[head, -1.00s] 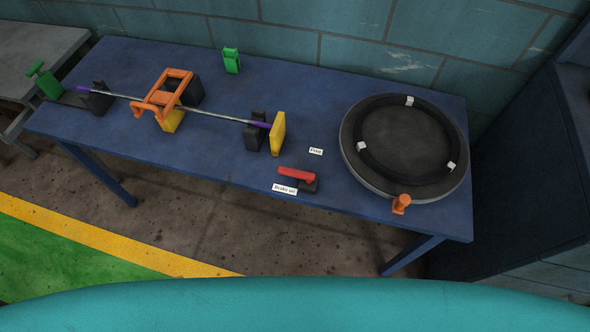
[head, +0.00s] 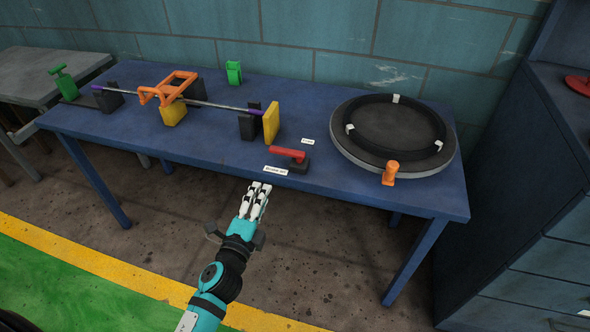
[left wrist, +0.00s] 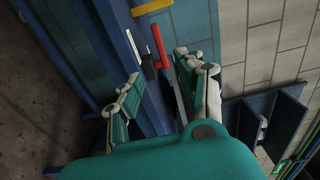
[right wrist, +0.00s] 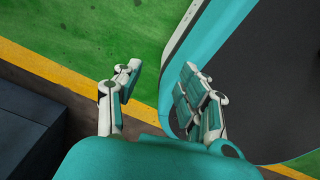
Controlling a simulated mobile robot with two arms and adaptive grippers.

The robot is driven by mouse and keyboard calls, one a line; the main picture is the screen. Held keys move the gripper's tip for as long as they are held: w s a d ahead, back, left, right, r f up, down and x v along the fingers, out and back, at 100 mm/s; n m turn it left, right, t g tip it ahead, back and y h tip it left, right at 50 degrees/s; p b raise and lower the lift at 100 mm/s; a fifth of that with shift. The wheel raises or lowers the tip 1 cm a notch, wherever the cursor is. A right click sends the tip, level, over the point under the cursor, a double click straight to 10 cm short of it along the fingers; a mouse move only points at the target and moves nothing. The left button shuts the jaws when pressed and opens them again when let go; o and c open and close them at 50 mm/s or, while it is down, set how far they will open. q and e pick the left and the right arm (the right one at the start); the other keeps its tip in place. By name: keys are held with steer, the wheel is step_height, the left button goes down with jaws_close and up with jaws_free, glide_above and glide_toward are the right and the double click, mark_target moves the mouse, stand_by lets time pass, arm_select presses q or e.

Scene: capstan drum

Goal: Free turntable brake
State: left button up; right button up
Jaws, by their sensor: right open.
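The brake lever, a red handle (head: 287,154) on a dark base (head: 299,166), sits near the front edge of the blue table. The "Brake set" label (head: 276,171) lies just in front of the handle's left end. A second small label (head: 308,141), apparently "Free", lies behind it. The round dark turntable (head: 345,158) stands to the right. My left gripper (head: 261,186) is open and empty, short of the table front and below the label. In the left wrist view the red handle (left wrist: 158,42) shows beyond my open fingers (left wrist: 158,68). My right gripper (right wrist: 155,80) is open and empty.
An orange piece (head: 390,172) stands at the turntable's front rim. A rod (head: 212,104) on dark supports, an orange frame (head: 150,95) and a yellow block (head: 271,122) stand left of the lever. A dark cabinet (head: 530,200) is at the right.

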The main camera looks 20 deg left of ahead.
mark_target(281, 154)
arm_select(q)
steer(key=w+b, duration=0.1)
steer(key=w, duration=1.5)
steer(key=shift+w+d+f, duration=0.1)
steer(key=shift+w, duration=0.75)
arm_select(e)
steer(key=shift+w+a+f, duration=0.25)
steer(key=shift+w+f, duration=0.15)
steer(key=shift+w, duration=0.2)
steer(key=shift+w+a+f, duration=0.25)
steer(key=shift+w+f, duration=0.1)
steer(key=shift+w, duration=0.2)
arm_select(q)
jaws_close()
arm_select(e)
steer(key=shift+a, duration=0.15)
steer(key=shift+a, duration=0.1)
